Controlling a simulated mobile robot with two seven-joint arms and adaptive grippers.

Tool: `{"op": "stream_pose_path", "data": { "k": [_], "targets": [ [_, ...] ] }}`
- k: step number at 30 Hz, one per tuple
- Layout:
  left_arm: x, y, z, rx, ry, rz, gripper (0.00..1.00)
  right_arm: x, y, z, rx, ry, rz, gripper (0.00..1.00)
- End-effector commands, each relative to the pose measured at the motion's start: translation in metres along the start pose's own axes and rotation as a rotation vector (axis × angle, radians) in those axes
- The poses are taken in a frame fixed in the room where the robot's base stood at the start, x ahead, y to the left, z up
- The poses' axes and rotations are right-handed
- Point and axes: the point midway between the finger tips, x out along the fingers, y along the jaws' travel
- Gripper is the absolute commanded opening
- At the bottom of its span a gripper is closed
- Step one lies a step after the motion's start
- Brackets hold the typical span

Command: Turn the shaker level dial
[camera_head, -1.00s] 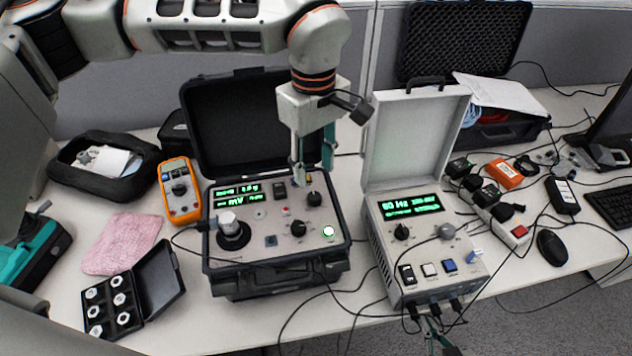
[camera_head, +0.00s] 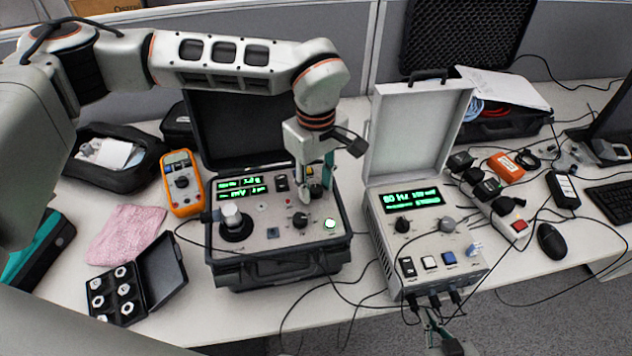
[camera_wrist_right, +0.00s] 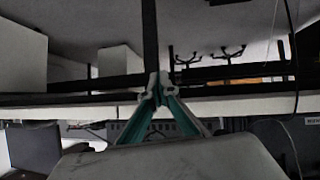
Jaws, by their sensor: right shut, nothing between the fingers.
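The black case unit (camera_head: 278,272) has a grey panel with green displays. Its black knobs are one at the upper right (camera_head: 316,188) and one lower (camera_head: 300,220); I cannot read which is the shaker level dial. My left gripper (camera_head: 317,184) points down over the upper right knob, its fingers apart on either side, partly hiding it. Contact with the knob is unclear. My right gripper (camera_head: 432,321) is low at the front edge, below the grey instrument; in the right wrist view its fingertips (camera_wrist_right: 160,91) meet, empty.
The grey instrument (camera_head: 380,262) with a raised white lid (camera_head: 415,140) stands to the right. An orange multimeter (camera_head: 182,184), pink cloth (camera_head: 124,232) and open box of fittings (camera_head: 119,292) lie left. Cables run along the table front.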

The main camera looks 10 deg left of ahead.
Motion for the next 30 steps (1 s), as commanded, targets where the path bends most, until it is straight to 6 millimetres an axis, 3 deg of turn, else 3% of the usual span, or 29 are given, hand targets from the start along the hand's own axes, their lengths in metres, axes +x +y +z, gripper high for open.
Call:
{"op": "stream_pose_path", "data": {
  "k": [1, 3, 17, 30],
  "targets": [
    [0.0, 0.0, 0.0, 0.0, 0.0, 0.0, 0.16, 0.0, 0.0, -0.001, 0.0, 0.002, 0.0, 0.0],
    [0.0, 0.0, 0.0, 0.0, 0.0, 0.0, 0.0, 0.0, 0.0, -0.002, 0.0, 0.003, 0.001, 0.0],
    [0.001, 0.0, 0.0, -0.067, 0.001, 0.0, 0.0, 0.003, 0.0, 0.003, 0.0, 0.002, 0.0, 0.0],
    [0.001, 0.0, 0.0, -0.422, 0.0, 0.0, 0.0, 0.012, -0.004, 0.024, 0.001, -0.011, -0.003, 0.0]
  ]
}}
